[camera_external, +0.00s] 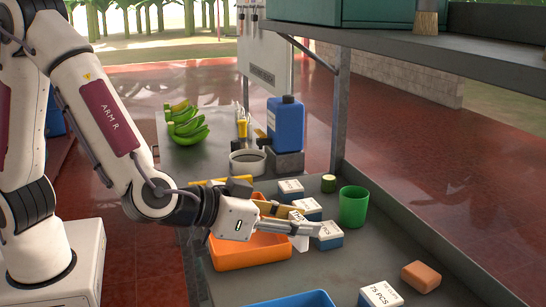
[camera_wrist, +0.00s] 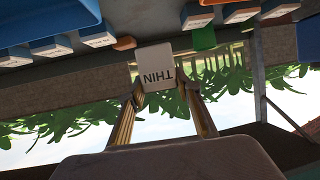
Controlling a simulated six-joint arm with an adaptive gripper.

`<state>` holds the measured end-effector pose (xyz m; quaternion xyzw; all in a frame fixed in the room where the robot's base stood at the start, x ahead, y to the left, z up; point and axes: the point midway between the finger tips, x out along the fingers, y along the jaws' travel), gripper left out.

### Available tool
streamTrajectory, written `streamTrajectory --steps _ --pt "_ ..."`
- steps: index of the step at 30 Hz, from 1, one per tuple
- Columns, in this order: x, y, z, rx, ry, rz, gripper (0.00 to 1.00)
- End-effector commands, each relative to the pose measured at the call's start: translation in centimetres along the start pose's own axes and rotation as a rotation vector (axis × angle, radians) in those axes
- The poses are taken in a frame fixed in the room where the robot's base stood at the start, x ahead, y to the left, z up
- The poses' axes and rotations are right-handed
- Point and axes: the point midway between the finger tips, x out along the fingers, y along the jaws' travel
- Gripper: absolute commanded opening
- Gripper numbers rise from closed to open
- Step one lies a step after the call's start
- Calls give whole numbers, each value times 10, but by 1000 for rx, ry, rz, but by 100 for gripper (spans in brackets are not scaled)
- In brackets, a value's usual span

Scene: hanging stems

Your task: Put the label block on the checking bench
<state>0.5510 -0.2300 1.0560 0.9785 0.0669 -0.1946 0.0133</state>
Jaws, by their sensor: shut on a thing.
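The label block (camera_wrist: 155,58) shows in the wrist view as a pale block with the word THIN upside down on its face. My gripper (camera_wrist: 166,88) is shut on it, with one finger at each side. In the external view my gripper (camera_external: 306,222) is over the grey bench top (camera_external: 335,275), beside the orange bin. A white patch (camera_external: 299,243) under the fingers looks like part of the held block; most of it is hidden.
Several blue-and-white blocks (camera_external: 328,240) lie near my gripper. A green cup (camera_external: 354,206) stands behind them. An orange bin (camera_external: 255,247) is close by; a blue bin (camera_external: 300,300) and orange block (camera_external: 421,276) are nearer. Bananas (camera_external: 187,128) and a blue jug (camera_external: 286,123) stand farther back.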

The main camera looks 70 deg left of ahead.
Motion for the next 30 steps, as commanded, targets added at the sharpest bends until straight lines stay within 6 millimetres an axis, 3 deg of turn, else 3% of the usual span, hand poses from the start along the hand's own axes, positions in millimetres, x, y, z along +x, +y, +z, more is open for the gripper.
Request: streamTrajectory --steps 8,14,30 --pt "3 -5 -1 -4 0 -9 14" --pt "15 -26 -3 -17 -3 -50 14" --pt "79 -151 -5 -95 -27 -284 14"
